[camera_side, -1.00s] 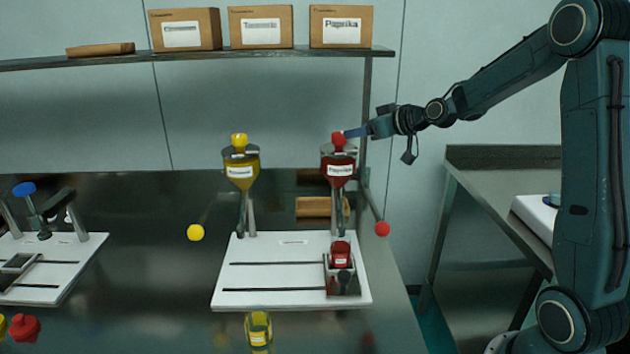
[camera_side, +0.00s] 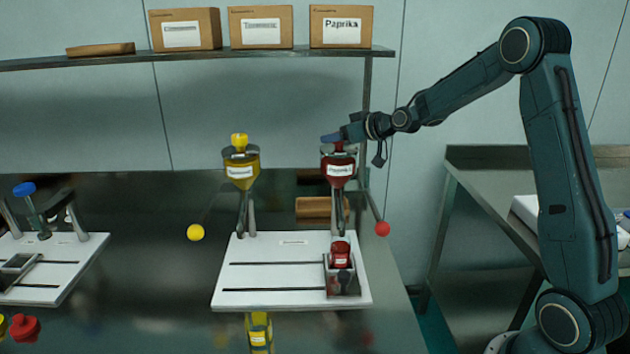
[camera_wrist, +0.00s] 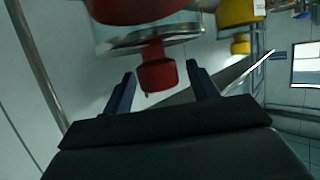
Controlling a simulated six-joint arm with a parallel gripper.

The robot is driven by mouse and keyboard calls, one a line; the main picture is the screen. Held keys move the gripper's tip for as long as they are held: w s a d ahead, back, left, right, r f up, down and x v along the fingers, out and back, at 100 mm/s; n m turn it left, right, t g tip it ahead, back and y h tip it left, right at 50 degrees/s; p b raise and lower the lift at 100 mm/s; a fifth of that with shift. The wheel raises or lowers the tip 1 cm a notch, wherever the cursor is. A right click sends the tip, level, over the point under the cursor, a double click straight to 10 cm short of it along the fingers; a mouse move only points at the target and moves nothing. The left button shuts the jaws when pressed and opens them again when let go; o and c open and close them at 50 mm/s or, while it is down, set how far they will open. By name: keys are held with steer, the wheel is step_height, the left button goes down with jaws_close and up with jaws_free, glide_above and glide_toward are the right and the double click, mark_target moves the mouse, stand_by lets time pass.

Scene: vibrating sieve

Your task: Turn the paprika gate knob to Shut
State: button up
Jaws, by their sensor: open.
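The paprika hopper (camera_side: 338,169) is a red funnel with a label, on the right-hand stand in the side view. Its red knob (camera_wrist: 158,75) hangs below the clear rim in the upside-down wrist view. My gripper (camera_wrist: 161,69) is open, with a dark finger on either side of the knob and a visible gap to each. In the side view my gripper (camera_side: 331,139) is at the top of the hopper and covers most of the knob. Any Shut marking cannot be read.
A yellow hopper (camera_side: 241,172) with a yellow knob (camera_side: 239,141) stands to the left. A shelf (camera_side: 210,56) with labelled boxes runs above. A red ball-ended lever (camera_side: 382,229) sticks out right. A red jar (camera_side: 341,254) sits on the white base (camera_side: 285,250).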

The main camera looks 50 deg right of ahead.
steer(key=c, duration=1)
steer(key=shift+a+m+h, duration=0.1)
steer(key=shift+m+h, duration=0.4)
steer(key=shift+h, duration=0.1)
steer(key=shift+m+g+h, duration=0.4)
steer(key=shift+m+h, duration=1.1)
steer(key=shift+h, duration=0.2)
steer(key=shift+m+g+h, duration=1.4)
steer(key=shift+m+h, duration=0.9)
steer(key=m+g+h, duration=0.2)
steer(key=m+g, duration=0.1)
steer(key=shift+m+g+h, duration=0.3)
steer(key=shift+m+g, duration=0.1)
steer(key=shift+m+g+h, duration=0.7)
steer(key=shift+m+g, duration=0.8)
steer(key=shift+g, duration=0.2)
steer(key=shift+m+g, duration=0.6)
